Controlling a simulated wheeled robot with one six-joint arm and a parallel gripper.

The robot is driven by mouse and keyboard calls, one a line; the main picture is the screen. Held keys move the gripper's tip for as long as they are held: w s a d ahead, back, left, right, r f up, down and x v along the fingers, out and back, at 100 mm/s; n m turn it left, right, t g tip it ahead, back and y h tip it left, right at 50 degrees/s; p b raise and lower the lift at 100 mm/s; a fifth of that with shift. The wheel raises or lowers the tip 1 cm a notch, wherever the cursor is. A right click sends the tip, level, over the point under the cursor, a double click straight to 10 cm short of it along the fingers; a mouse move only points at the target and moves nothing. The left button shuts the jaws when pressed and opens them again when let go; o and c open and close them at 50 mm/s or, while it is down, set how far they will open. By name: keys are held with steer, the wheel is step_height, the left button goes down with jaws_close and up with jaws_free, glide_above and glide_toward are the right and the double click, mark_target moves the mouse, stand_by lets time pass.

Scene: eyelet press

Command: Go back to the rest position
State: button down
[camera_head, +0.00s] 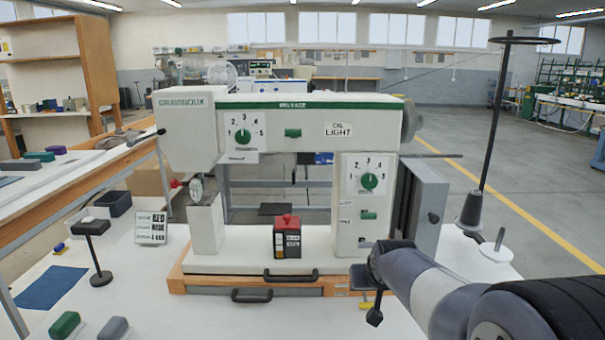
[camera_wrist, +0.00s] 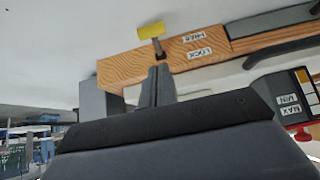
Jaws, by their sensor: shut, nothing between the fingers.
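My gripper (camera_head: 375,318) hangs at the right front corner of the press's wooden base (camera_head: 305,289), with my arm coming in from the lower right. In the wrist view its fingers (camera_wrist: 158,72) are together with nothing between them. A small yellow-ended lever (camera_wrist: 151,31) on the base, beside labels reading LOCK and FREE, appears just beyond the fingertips. Its yellow end also shows beside my gripper in the head view (camera_head: 367,304). I cannot tell whether the fingers touch the lever. The white and green press (camera_head: 290,120) stands behind. No rest position is marked in view.
A box with a red top (camera_head: 287,238) stands on the press bed. A black drawer handle (camera_head: 252,296) sticks out of the base front. A tall thread stand (camera_head: 488,130) rises at the right. Green and grey blocks (camera_head: 65,325) lie at the left front.

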steer(key=shift+w+r+g+p, duration=0.35)
steer(key=shift+g+p, duration=0.5)
steer(key=shift+p, duration=1.05)
steer(key=shift+w+r+g+p, duration=0.2)
steer(key=shift+w+g+p, duration=0.45)
steer(key=shift+p, duration=1.2)
steer(key=shift+w+r+g, duration=0.15)
steer(key=shift+w+r, duration=0.1)
steer(key=shift+r, duration=0.3)
steer(key=shift+w+r+g, duration=0.15)
steer(key=shift+w+r, duration=0.05)
steer(key=shift+r, duration=0.3)
steer(key=v, duration=1)
steer(key=shift+p, duration=0.35)
steer(key=shift+s, duration=0.1)
